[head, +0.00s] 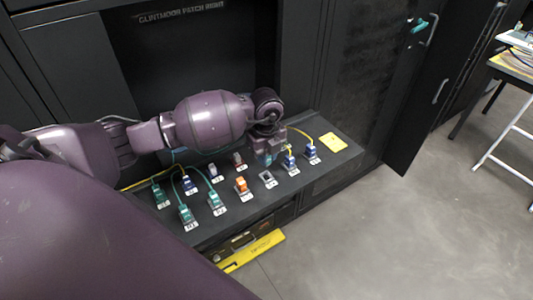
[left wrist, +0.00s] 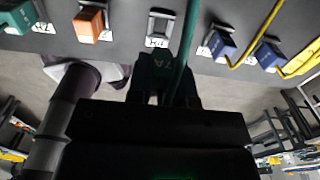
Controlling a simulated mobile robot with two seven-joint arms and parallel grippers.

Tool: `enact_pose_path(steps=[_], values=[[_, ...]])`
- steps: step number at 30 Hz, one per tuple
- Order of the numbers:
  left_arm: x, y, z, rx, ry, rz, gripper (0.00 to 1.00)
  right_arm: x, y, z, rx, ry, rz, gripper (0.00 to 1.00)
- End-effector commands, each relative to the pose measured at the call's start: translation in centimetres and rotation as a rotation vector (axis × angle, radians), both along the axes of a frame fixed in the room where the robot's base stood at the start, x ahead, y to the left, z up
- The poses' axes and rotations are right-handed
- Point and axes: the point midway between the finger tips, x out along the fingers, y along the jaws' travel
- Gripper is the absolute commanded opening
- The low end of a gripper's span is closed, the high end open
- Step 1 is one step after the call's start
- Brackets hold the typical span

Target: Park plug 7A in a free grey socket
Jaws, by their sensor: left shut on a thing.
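My left gripper (head: 266,150) is shut on a teal plug (left wrist: 158,68) with a teal cable (left wrist: 185,42). It holds the plug near the empty grey socket (head: 267,178) on the dark shelf. The height of the plug above the shelf cannot be told. The mark on the plug is too small to read fully, so I cannot confirm 7A. My right gripper is not in view.
An orange plug (head: 241,186) stands left of the grey socket, and two blue plugs (head: 289,162) (head: 311,152) with yellow cables stand right. Teal plugs (head: 186,214) fill sockets further left. A yellow pad (head: 332,142) lies at the shelf's right end.

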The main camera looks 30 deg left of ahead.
Motion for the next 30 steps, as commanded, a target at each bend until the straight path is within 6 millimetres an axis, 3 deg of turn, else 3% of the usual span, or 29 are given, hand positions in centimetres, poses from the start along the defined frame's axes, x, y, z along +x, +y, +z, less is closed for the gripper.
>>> enact_pose_path(steps=[18, 30], values=[[0.0, 0.0, -5.0, 0.000, 0.000, -0.002, 0.00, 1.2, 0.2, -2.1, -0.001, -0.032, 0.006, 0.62], [0.0, 0.0, -5.4, 0.000, 0.000, -0.002, 0.00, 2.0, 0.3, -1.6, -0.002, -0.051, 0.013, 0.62]])
